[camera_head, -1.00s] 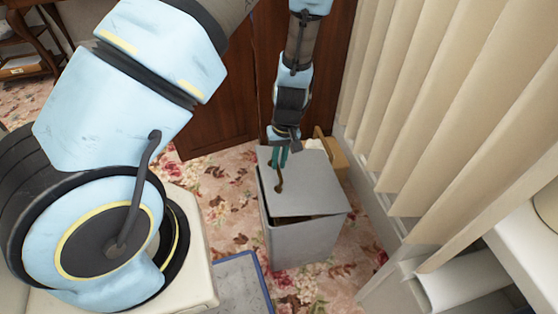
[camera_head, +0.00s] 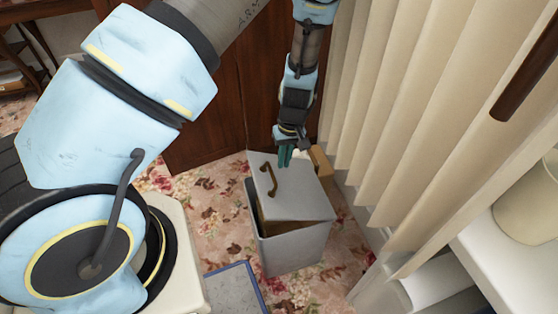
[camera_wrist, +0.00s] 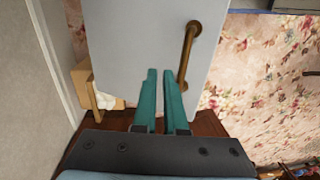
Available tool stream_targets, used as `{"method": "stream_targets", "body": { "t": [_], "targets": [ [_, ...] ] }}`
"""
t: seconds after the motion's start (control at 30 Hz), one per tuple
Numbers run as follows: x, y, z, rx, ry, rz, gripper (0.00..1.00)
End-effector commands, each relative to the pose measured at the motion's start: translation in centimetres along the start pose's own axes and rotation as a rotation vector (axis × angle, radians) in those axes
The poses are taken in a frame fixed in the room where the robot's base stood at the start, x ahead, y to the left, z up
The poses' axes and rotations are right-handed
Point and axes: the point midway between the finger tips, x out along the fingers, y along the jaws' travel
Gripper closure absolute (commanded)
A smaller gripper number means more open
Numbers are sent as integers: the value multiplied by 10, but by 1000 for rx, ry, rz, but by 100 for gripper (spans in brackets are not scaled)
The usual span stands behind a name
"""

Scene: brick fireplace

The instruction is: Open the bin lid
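The grey bin (camera_head: 292,250) stands on the floral carpet in the head view. Its lid (camera_head: 305,195) is tilted up along the left and near side, showing a brownish gap (camera_head: 258,212) into the bin. A brown curved handle (camera_head: 269,180) is on the lid. My gripper (camera_head: 285,160) is at the lid's far edge, beyond the handle. In the wrist view, its teal fingers (camera_wrist: 160,73) have a narrow gap with nothing visible between them. The handle (camera_wrist: 190,50) lies right of the fingers, outside them, against the pale lid (camera_wrist: 130,40). Whether the fingers touch the lid is unclear.
A tan box (camera_head: 321,162) with something white stands behind the bin. Cream vertical blinds (camera_head: 400,110) and a white ledge (camera_head: 510,250) border the right side. A dark wood panel (camera_head: 215,120) stands behind. A blue-edged mat (camera_head: 233,288) lies left of the bin; carpet there is open.

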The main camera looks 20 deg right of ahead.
Motion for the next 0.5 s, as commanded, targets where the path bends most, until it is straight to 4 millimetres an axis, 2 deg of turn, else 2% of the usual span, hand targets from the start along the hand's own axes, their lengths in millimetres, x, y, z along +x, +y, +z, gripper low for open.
{"method": "stream_targets", "body": {
  "t": [0.03, 0.3, 0.5],
  "targets": [
    [1, 0, 0, 0, 0, 0, 84],
    [1, -1, 0, 0, -1, -1, 55],
    [1, -1, 0, -1, -1, -2, 55]
  ]
}}
